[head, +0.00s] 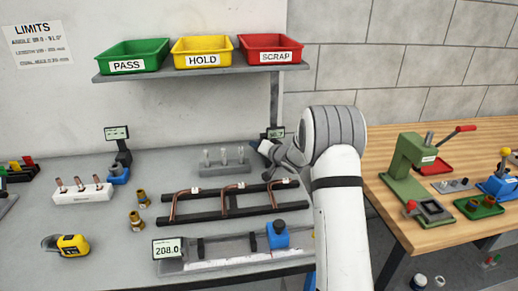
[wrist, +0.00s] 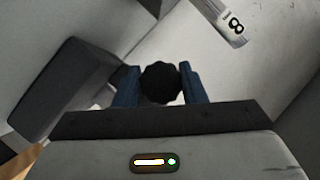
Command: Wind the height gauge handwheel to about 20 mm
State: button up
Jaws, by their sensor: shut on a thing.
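The dark round handwheel (wrist: 161,82) sits between the two blue fingers of my gripper (wrist: 158,72) in the wrist view. The fingers are closed against its two sides. In the head view my gripper (head: 267,152) is at the back of the grey bench. A small dark display (head: 274,132) shows just behind it and seems to belong to the height gauge. Its reading is too small to tell. My arm and gripper hide the handwheel and most of the gauge in the head view.
A black rack (head: 240,205) with bent copper tubes stands in front of my gripper. A grey block with upright pins (head: 224,168) is to its left. A length gauge reading 208.0 (head: 168,248) lies at the front. PASS, HOLD and SCRAP trays (head: 270,42) sit on the shelf above.

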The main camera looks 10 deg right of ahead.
jog(key=n+h, duration=0.2)
jog(key=shift+n+g, duration=0.3)
jog(key=n+h+b, duration=0.2)
jog(key=b, duration=0.2)
jog(key=shift+f, duration=0.2)
jog(key=n+h+b, duration=0.1)
jog(key=b, duration=0.3)
jog(key=shift+f, duration=0.1)
jog(key=n+h+b, duration=0.1)
jog(key=b, duration=0.6)
jog(key=shift+f+n+b, duration=0.15)
jog(key=shift+n+b, duration=0.15)
jog(key=n+h+b, duration=0.1)
jog(key=h+b, duration=0.1)
jog(key=b, duration=0.6)
jog(key=shift+n, duration=0.4)
jog(key=shift+r+n+h+b, duration=0.3)
jog(key=shift+r+b, duration=0.1)
jog(key=shift+b, duration=0.5)
jog(key=shift+r, duration=0.3)
